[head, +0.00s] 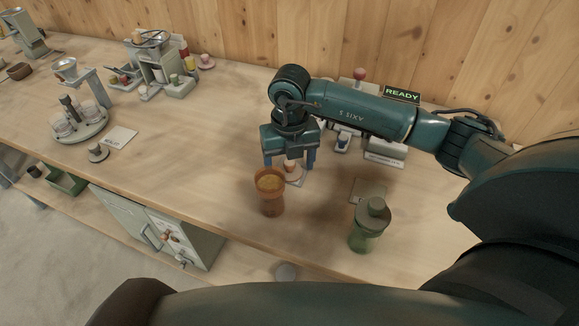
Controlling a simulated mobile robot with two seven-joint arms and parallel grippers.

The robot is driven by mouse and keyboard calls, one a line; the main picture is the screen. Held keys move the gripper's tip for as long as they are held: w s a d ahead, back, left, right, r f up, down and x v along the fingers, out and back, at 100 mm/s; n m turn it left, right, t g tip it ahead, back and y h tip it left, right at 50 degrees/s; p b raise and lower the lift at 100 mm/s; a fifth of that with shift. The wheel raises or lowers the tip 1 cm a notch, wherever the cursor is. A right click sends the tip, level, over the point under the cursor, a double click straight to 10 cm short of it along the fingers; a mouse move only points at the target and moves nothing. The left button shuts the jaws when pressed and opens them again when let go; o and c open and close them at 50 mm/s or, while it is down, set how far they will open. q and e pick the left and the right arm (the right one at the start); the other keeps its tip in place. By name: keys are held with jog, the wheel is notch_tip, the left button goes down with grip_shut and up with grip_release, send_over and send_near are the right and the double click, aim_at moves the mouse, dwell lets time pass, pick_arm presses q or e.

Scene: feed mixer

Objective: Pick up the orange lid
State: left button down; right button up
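The orange lid (291,174) appears as a small pinkish-orange piece on a pale square on the worktop, partly hidden behind my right gripper. My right gripper (289,163) points down over it, its two blue fingers apart, one to each side of the lid. I cannot tell whether a finger touches it. An orange see-through jar (269,196) with tan contents and an open top stands just in front of the gripper. My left gripper is not in view.
A green jar with a grey-green lid (369,226) stands to the right, near the front edge. Behind my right arm are a READY sign (402,95) and a device with a red knob (359,74). A round stand with cups (80,122) is at left. The worktop (195,165) between is clear.

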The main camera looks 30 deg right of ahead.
jog(key=c, duration=0.9)
